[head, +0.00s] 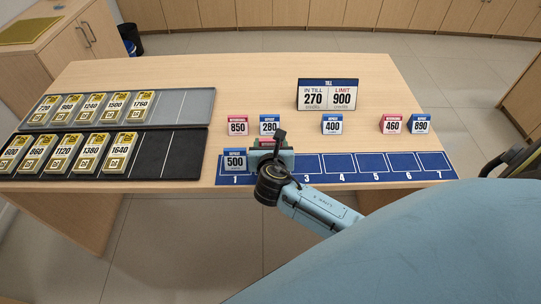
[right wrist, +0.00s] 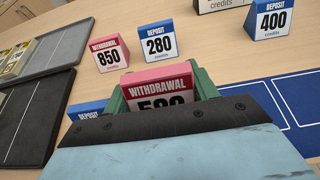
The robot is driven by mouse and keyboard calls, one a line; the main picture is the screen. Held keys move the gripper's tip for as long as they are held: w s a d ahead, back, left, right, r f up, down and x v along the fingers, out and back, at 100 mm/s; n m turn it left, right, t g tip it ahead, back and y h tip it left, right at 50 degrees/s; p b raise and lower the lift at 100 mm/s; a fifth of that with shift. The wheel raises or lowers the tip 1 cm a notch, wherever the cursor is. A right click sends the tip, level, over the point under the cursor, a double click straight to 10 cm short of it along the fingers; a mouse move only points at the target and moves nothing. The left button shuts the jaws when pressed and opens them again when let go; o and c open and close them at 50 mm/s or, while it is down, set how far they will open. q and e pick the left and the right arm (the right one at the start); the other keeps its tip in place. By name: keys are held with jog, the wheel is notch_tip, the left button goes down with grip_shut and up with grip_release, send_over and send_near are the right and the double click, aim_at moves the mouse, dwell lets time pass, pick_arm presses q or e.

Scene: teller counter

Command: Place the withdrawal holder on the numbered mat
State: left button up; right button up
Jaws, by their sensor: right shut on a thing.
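My right gripper (head: 271,158) is over the left part of the blue numbered mat (head: 403,168), at about slot 2. Its green fingers are shut on a pink-topped withdrawal holder (right wrist: 158,87), which stands between them in the right wrist view. The lower part of its number is hidden by the gripper. In the head view the gripper mostly covers the holder, and I cannot tell whether it touches the mat. A blue deposit 500 holder (head: 235,162) stands on slot 1, just left of the gripper. Slots 3 to 7 look bare. My left gripper is not in view.
Behind the mat stand withdrawal 850 (head: 238,126), deposit 280 (head: 269,125), deposit 400 (head: 332,124), withdrawal 460 (head: 391,124) and deposit 890 (head: 419,124). The till sign (head: 327,94) is farther back. Grey (head: 188,106) and black (head: 184,153) trays with gold-marked packs lie left.

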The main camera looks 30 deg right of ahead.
jog(key=shift+f, duration=0.45)
notch_tip(320, 180, down, 3)
jog(key=shift+r+b, duration=0.2)
jog(key=shift+b, duration=0.55)
jog(key=shift+f, duration=0.2)
jog(key=o, duration=1)
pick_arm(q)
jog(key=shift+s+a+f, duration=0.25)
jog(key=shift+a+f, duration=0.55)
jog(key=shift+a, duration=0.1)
